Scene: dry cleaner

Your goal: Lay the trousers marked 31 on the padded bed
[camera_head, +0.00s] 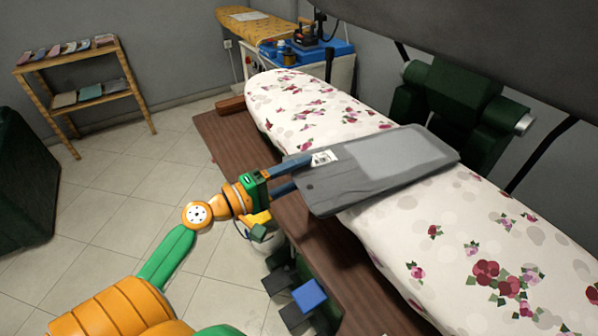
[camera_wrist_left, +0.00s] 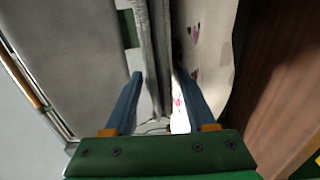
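The grey folded trousers (camera_head: 385,168) lie flat across the middle of the floral padded bed (camera_head: 510,240), with their left end reaching out over the brown board. A white tag (camera_head: 323,158) is on that end; its number is too small to read. My left gripper (camera_head: 290,172) is at this end, its blue fingers apart. In the left wrist view the open fingers (camera_wrist_left: 163,85) stand on either side of a thin grey cloth edge (camera_wrist_left: 152,45), with a clear gap between them. My right gripper is not in view.
The dark press head (camera_head: 470,40) overhangs the bed's far side. A brown board (camera_head: 235,140) runs along the near side. Blue and dark pedals (camera_head: 308,296) are below. A shelf (camera_head: 80,85) with folded cloths and an ironing table (camera_head: 258,25) stand behind. The tiled floor at left is clear.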

